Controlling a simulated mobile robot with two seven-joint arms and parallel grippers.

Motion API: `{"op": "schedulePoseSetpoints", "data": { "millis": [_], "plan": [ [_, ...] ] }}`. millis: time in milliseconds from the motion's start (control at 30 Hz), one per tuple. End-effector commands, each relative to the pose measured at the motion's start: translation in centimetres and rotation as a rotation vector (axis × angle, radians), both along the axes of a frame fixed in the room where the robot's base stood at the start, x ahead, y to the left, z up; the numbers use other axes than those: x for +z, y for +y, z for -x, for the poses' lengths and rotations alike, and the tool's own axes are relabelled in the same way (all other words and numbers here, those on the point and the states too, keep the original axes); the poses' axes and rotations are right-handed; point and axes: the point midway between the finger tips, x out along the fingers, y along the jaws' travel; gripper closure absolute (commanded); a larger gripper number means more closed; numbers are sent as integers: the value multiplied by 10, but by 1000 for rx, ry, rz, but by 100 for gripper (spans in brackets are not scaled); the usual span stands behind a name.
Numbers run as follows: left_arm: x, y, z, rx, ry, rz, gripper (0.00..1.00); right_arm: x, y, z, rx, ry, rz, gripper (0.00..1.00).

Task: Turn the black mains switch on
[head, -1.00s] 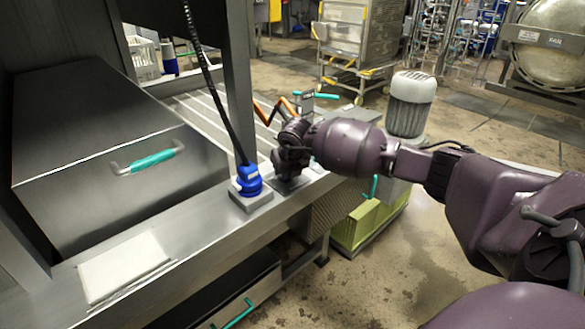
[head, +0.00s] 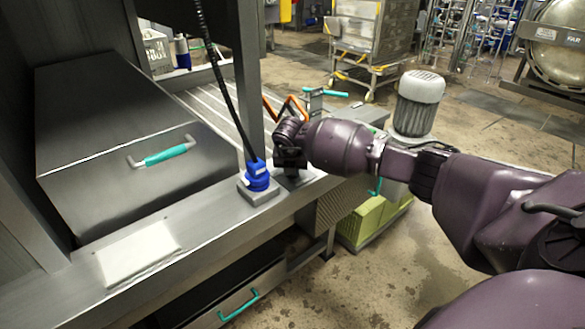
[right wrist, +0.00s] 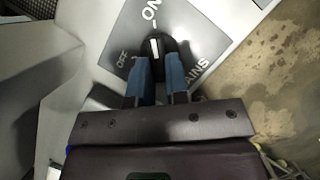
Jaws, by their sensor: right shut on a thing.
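The black mains switch (right wrist: 155,47) has a white line on its knob and sits on a dark label plate (right wrist: 185,43) with ON, OFF and MAINS lettering in the right wrist view. The white line points up, roughly toward the ON lettering, away from OFF at the left. My right gripper (right wrist: 160,72) has its two blue fingers on either side of the knob and is shut on it. In the head view my right gripper (head: 290,160) reaches down at the bench edge and hides the switch. My left gripper is not in view.
A blue plug (head: 257,177) with a black cable stands just left of the gripper. A steel cover (head: 120,120) with a green handle and a white plate (head: 138,252) lie further left. A motor (head: 418,102) stands behind my right arm.

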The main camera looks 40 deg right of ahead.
Motion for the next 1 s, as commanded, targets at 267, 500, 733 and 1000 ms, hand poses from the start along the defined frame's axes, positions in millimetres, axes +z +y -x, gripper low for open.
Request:
{"op": "schedulePoseSetpoints", "data": {
  "millis": [267, 500, 733, 1000],
  "plan": [
    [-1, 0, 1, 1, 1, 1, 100, -2, 0, 1, -2, 4, -2, 79],
    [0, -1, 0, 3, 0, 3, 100, -1, 0, 0, 0, 2, -1, 60],
    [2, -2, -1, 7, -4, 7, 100, 4, 1, 1, 0, -1, -1, 60],
    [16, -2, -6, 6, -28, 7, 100, 43, 10, 11, 2, -5, 0, 60]
  ]
}}
